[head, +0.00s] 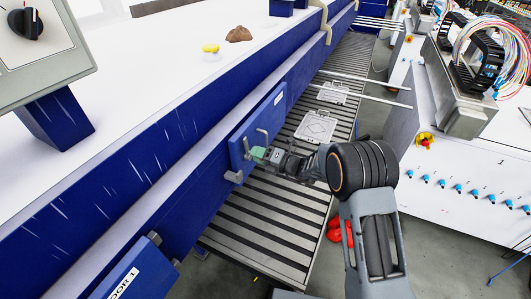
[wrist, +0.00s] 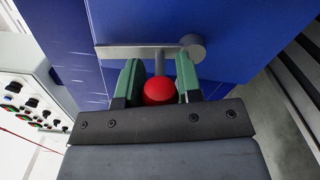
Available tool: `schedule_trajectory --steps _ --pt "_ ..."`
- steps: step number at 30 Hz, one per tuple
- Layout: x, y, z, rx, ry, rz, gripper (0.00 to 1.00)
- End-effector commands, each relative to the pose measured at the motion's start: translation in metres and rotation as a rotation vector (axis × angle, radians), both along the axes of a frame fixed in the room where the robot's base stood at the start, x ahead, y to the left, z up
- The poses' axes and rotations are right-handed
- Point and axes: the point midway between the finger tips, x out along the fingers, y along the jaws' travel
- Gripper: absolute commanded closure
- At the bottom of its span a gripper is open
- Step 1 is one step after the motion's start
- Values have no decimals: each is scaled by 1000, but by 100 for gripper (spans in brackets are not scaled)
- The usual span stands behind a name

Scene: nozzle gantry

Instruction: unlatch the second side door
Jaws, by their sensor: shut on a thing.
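The blue side door (head: 262,116) with a small pale label stands on the side of the long blue housing; the label is too small to read. My gripper (head: 257,153) is at this door's lower left part. In the wrist view, my gripper's green fingers (wrist: 159,80) stand on both sides of a red ball knob (wrist: 160,92) and are shut on it. The knob sits on a short grey stem joined to a flat grey latch bar (wrist: 135,51), which lies about level across the blue surface. A round grey pivot (wrist: 193,46) is at the bar's right end.
A second blue door (head: 145,270) marked DOOR 1 is at the lower left. A slatted conveyor (head: 265,225) with pale plates (head: 316,127) runs beside the housing. A white cabinet (head: 455,185) stands at right. A yellow object (head: 210,47) and brown lump (head: 239,34) lie on top.

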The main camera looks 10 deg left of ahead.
Motion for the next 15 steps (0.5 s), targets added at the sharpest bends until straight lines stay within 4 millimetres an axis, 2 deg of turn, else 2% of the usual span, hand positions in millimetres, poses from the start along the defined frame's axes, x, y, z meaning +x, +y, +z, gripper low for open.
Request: schedule_trajectory --steps 12,13,15 --pt "-1 1 0 2 8 2 100" --pt "-1 1 0 2 8 2 64" --pt "0 1 0 2 8 1 58"
